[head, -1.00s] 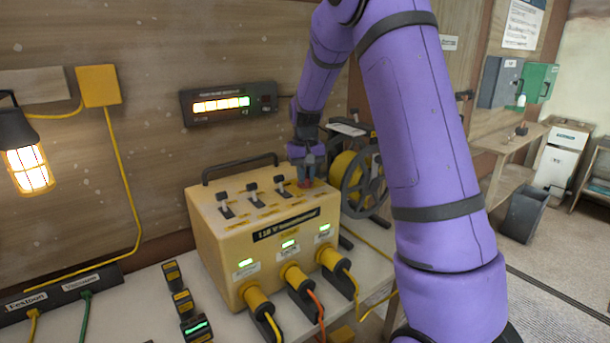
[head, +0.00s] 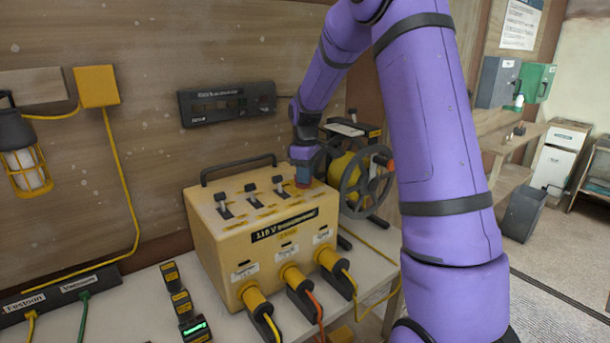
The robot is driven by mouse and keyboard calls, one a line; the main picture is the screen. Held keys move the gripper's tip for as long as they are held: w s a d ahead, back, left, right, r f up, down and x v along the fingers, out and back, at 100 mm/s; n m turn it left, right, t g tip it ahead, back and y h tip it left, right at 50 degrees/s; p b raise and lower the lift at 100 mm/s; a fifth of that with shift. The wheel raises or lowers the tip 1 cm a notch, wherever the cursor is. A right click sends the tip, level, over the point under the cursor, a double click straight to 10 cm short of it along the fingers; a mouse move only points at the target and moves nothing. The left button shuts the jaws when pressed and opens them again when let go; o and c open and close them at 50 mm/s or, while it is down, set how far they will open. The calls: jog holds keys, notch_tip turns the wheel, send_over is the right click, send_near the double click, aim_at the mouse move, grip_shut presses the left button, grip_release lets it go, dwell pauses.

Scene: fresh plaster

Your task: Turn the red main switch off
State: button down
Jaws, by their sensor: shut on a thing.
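The yellow transformer box (head: 232,250) stands on the bench against the wall. The red main switch (head: 303,184) is at the back right corner of its top, and only a small red part shows under my gripper. My gripper (head: 302,172) points down there and is shut on the switch. The fingers hide most of the switch, so its exact angle cannot be told. Three black toggle switches (head: 251,194) stand in a row to the left.
A cable reel (head: 362,178) stands close to the right of the box. Plugs with cables (head: 296,278) stick out of the front. A caged lamp (head: 27,168) and a wall display (head: 227,103) are unlit. Small black-and-yellow devices (head: 180,303) lie on the bench, one glowing green.

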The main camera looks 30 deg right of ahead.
jog(key=shift+d+n, duration=0.1)
jog(key=shift+n, duration=1)
jog(key=c, duration=1.1)
grip_release()
jog(key=shift+r, duration=0.15)
notch_tip(320, 180, up, 11)
jog(key=shift+f, duration=0.2)
